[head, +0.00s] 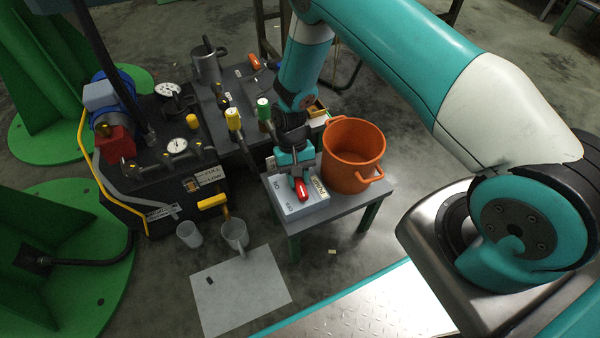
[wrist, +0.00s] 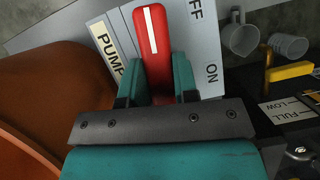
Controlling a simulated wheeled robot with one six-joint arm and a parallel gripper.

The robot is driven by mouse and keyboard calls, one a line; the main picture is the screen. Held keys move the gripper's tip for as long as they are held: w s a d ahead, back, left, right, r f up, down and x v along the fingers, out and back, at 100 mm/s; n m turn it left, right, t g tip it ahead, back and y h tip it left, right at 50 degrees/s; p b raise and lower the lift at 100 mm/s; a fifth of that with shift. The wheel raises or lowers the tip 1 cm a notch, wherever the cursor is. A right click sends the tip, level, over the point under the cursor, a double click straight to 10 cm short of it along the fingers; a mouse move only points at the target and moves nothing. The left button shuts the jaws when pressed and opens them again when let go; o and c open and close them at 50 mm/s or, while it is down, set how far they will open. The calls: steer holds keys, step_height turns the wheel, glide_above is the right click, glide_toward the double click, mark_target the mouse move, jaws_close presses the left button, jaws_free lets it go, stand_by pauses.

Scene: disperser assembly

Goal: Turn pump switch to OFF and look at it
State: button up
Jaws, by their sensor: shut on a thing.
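The pump switch is a red handle (head: 302,190) with a white line, on a light grey box (head: 290,205) marked PUMP, ON and OFF. In the wrist view the red handle (wrist: 153,35) points up, its tip beside the partly cut-off OFF lettering and away from ON at the right. I cannot tell if its line is exactly at OFF. My gripper (head: 297,174) comes down from above over the box. In the wrist view its two teal fingers (wrist: 158,78) are shut on the handle, one on each side. The handle's rear part is hidden by the gripper.
The box stands on a small grey table (head: 345,204) beside an orange pot (head: 353,155). A black machine (head: 170,170) with gauges and yellow handles stands left. Two cups (head: 234,234) and a pale sheet (head: 240,290) are on the floor in front.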

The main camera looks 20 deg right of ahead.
steer(key=shift+s+a+n, duration=0.15)
steer(key=shift+s+n, duration=0.15)
steer(key=shift+n, duration=0.4)
steer(key=shift+h, duration=0.3)
steer(key=o, duration=0.9)
steer(key=shift+w, duration=0.1)
steer(key=shift+w+r+p, duration=0.1)
steer(key=shift+r+p, duration=0.05)
steer(key=shift+p, duration=0.15)
steer(key=p+v, duration=0.3)
steer(key=v, duration=1.4)
steer(key=shift+p, duration=0.4)
